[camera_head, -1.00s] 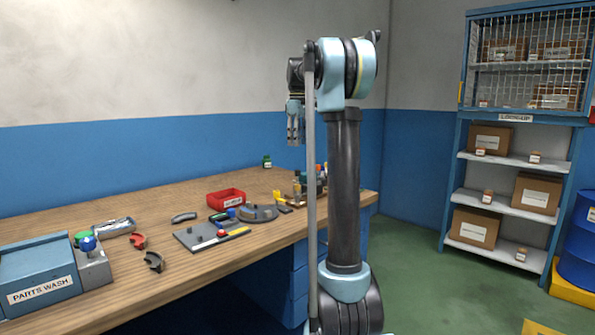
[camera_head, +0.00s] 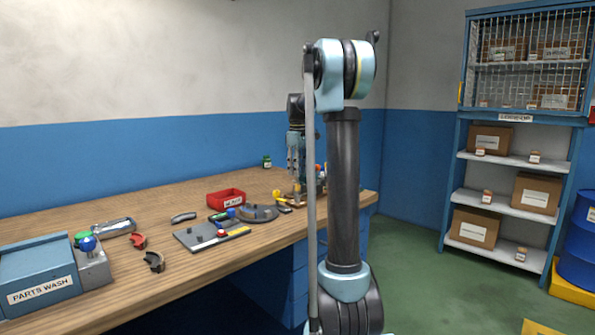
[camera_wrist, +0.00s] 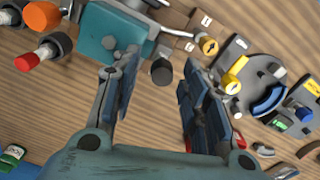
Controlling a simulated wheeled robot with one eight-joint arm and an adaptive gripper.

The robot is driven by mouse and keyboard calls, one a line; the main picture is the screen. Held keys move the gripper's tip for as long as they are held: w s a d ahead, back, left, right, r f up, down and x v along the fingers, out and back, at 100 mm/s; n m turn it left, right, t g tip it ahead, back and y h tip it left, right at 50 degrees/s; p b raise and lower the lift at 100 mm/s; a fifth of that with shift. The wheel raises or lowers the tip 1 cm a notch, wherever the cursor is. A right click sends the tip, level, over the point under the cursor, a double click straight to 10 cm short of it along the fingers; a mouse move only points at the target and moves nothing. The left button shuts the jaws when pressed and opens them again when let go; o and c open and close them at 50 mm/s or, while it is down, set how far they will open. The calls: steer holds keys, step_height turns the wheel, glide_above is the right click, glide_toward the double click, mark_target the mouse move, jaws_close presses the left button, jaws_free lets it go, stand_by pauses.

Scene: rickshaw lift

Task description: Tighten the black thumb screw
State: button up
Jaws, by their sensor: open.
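A black knob (camera_wrist: 162,70), which looks like the black thumb screw, shows in the wrist view beside a teal block (camera_wrist: 100,45) with metal rods. My gripper (camera_wrist: 160,60) is open, with one finger on each side of the knob in the picture. The fingers do not appear to touch it, and I cannot tell the height gap. In the head view my gripper (camera_head: 297,165) points down over the far right end of the bench. The knob cannot be made out there.
Orange and red knobs (camera_wrist: 42,17) stand left of the teal block. Yellow knobs (camera_wrist: 208,46) and a grey round fixture (camera_wrist: 262,75) lie to the right. On the wooden bench (camera_head: 100,190) are a red bin (camera_head: 226,197) and a grey plate (camera_head: 200,238).

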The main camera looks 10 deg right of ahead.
steer(key=shift+c, duration=0.6)
jaws_close()
steer(key=shift+m, duration=0.3)
steer(key=m, duration=0.4)
steer(key=shift+w+r, duration=0.1)
steer(key=m, duration=0.4)
steer(key=shift+m, duration=0.4)
steer(key=m, duration=0.4)
steer(key=shift+m, duration=2.2)
steer(key=shift+a, duration=0.1)
